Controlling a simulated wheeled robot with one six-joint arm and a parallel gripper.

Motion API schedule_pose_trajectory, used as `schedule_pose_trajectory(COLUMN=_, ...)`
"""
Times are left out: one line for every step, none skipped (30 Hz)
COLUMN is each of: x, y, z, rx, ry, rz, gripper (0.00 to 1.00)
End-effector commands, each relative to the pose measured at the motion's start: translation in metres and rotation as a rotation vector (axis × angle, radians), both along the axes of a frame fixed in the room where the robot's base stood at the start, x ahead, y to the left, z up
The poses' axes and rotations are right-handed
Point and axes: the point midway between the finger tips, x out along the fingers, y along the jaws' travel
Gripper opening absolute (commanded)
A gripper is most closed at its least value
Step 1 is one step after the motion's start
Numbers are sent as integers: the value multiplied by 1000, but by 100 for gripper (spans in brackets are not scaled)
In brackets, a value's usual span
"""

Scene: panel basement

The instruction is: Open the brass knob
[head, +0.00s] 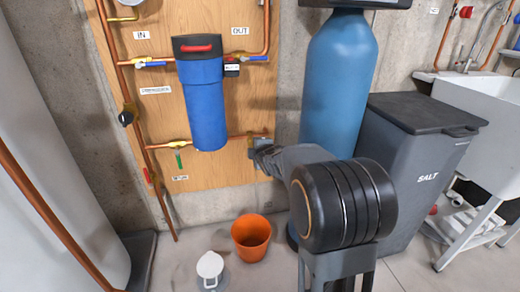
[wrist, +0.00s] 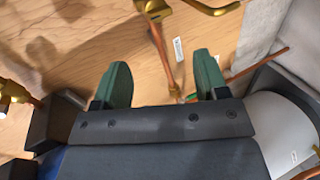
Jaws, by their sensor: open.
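No part can be picked out for certain as the brass knob. In the head view, a brass fitting with a green lever (head: 179,157) sits on the lower copper pipe of the wooden panel. My gripper (head: 258,148) is by the right end of that pipe, partly hidden by my arm. In the wrist view, its two green fingers are apart with nothing clasped between them (wrist: 160,62). A copper pipe runs down between them from a brass fitting (wrist: 154,9) at the top edge. Contact with the pipe cannot be told.
A blue filter housing (head: 205,105) hangs on the panel left of my gripper. A blue tank (head: 339,75) and grey salt bin (head: 410,160) stand right. An orange bucket (head: 251,236) and white jug (head: 210,268) are on the floor below.

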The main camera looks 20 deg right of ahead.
Motion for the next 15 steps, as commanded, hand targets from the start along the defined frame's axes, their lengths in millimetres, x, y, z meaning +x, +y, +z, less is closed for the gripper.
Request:
schedule_pose_trajectory(x=-6, y=1, z=5, rx=0, ry=-1, rz=0, gripper=67)
schedule_pose_trajectory(x=-10, y=1, z=6, rx=0, ry=-1, rz=0, gripper=67)
schedule_pose_trajectory(x=-13, y=2, z=7, rx=0, ry=0, rz=-1, gripper=67)
schedule_pose_trajectory(x=-16, y=2, z=8, rx=0, ry=0, rz=-1, gripper=67)
schedule_pose_trajectory(x=-18, y=3, z=9, rx=0, ry=0, rz=-1, gripper=67)
schedule_pose_trajectory(x=-20, y=3, z=9, rx=0, ry=0, rz=-1, gripper=67)
schedule_pose_trajectory(x=-21, y=3, z=9, rx=0, ry=1, rz=-1, gripper=67)
schedule_pose_trajectory(x=-23, y=4, z=9, rx=0, ry=1, rz=-1, gripper=67)
schedule_pose_trajectory(x=-24, y=4, z=10, rx=0, ry=1, rz=-1, gripper=67)
schedule_pose_trajectory(x=-24, y=4, z=10, rx=0, ry=1, rz=-1, gripper=67)
schedule_pose_trajectory(x=-25, y=4, z=10, rx=0, ry=1, rz=-1, gripper=67)
schedule_pose_trajectory(x=-25, y=4, z=10, rx=0, ry=1, rz=-1, gripper=67)
schedule_pose_trajectory(x=-25, y=4, z=10, rx=0, ry=1, rz=-1, gripper=67)
schedule_pose_trajectory(x=-25, y=4, z=10, rx=0, ry=1, rz=-1, gripper=67)
schedule_pose_trajectory(x=-25, y=4, z=10, rx=0, ry=1, rz=-1, gripper=67)
